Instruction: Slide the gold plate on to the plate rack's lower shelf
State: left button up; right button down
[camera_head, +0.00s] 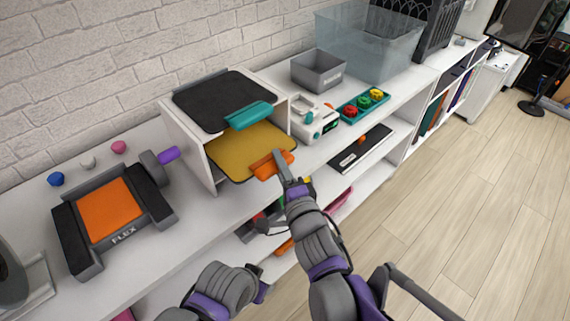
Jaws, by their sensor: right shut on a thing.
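The gold plate (243,149) has an orange handle (272,165) at its front right edge. My right gripper (283,169) is shut on this handle. The plate lies level with the opening of the white plate rack (203,159), with its back part under the upper shelf and its front part sticking out. Whether it rests on the lower shelf or is held just above it, I cannot tell. A black plate with a teal handle (248,115) lies on the rack's top and hides the gold plate's back edge. My left gripper is not in view; only part of that arm shows at the bottom.
An orange and black printer-like device (109,210) stands left of the rack, with a purple-ended roller beside it. Right of the rack are a white device (314,120), a teal tray with coloured knobs (363,105) and a grey bin (318,70). The lower shelves hold loose items.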

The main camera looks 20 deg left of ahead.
aim_at(260, 150)
jog(key=shift+w+a+r+p, duration=0.1)
jog(key=shift+w+a+p, duration=0.3)
jog(key=shift+a+p, duration=0.6)
jog(key=shift+w+a+p, duration=0.4)
jog(key=shift+a+p, duration=0.4)
jog(key=shift+a, duration=0.3)
jog(key=shift+w+a+r+p, duration=0.1)
jog(key=shift+w+a+p, duration=0.3)
jog(key=shift+a+p, duration=0.6)
jog(key=shift+f+b, duration=1.3)
jog(key=shift+f, duration=0.2)
jog(key=c, duration=0.6)
grip_release()
jog(key=shift+c, duration=0.2)
jog(key=shift+o, duration=0.2)
jog(key=o, duration=0.6)
jog(key=shift+f, duration=0.2)
